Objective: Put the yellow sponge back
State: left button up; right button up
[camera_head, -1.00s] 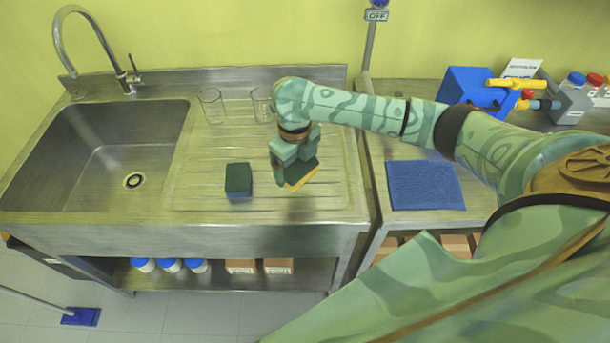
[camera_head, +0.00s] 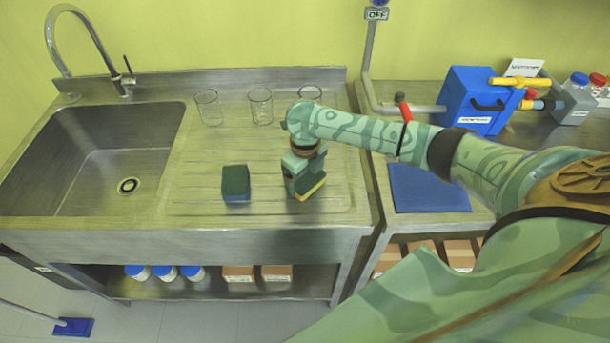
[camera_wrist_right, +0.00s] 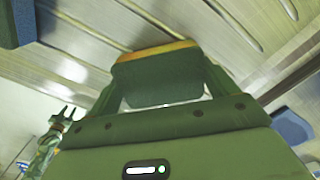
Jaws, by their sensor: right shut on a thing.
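The yellow sponge (camera_head: 313,189) has a dark green scouring side and a yellow edge. It is between the fingers of my right gripper (camera_head: 303,184), which is shut on it over the right part of the sink's ribbed drainboard (camera_head: 200,195). In the right wrist view the sponge (camera_wrist_right: 155,75) shows its dark green face with a yellow-orange edge, between both fingers. I cannot tell whether it touches the drainboard. A second sponge, green on top and blue below (camera_head: 235,182), lies on the drainboard to the left of my gripper. My left gripper is not clearly identifiable in the head view.
Several clear glasses (camera_head: 260,106) stand along the drainboard's back. The sink basin (camera_head: 90,150) is at the left. A blue cloth (camera_head: 428,188) lies on the right-hand table, near a blue box (camera_head: 478,98). The drainboard's front strip is clear.

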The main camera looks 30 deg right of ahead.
aim_at(305, 177)
jog(key=o, duration=0.7)
jog(key=shift+r+p, duration=1.95)
jog(key=shift+r, duration=4.2)
